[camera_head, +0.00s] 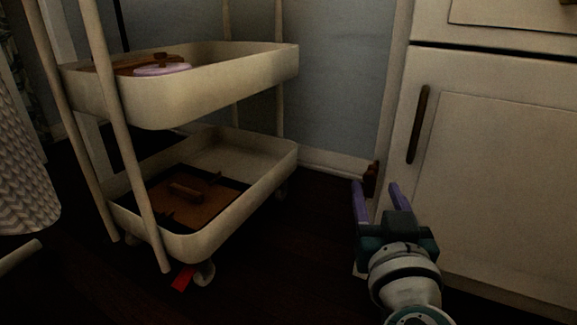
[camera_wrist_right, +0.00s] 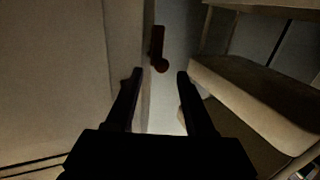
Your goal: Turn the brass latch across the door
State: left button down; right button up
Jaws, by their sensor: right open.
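The brass latch (camera_head: 371,178) is a small brown piece at the left edge of the pale cabinet door (camera_head: 490,190), low near the wall. In the wrist view the latch (camera_wrist_right: 157,45) looks like a dark bar with a rounded reddish end, just beyond my fingertips. My right gripper (camera_head: 377,188) has its two purple fingers apart, with nothing between them. It is close to the latch; I cannot tell whether it touches. In the wrist view, the right gripper (camera_wrist_right: 160,74) has the latch roughly in line with its gap. My left gripper is not in view.
A cream two-tier cart (camera_head: 225,78) stands left of my right arm, with brown items on its shelves. A dark vertical handle (camera_head: 418,124) sticks out from the cabinet door. A patterned pale object (camera_head: 25,165) is at far left. Dark floor is clear between cart and cabinet.

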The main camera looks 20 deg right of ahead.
aim_at(370, 178)
jog(key=x, duration=0.3)
jog(key=shift+w+b, duration=0.35)
jog(key=shift+w, duration=0.05)
jog(key=shift+s, duration=0.1)
jog(key=shift+c, duration=0.3)
grip_shut()
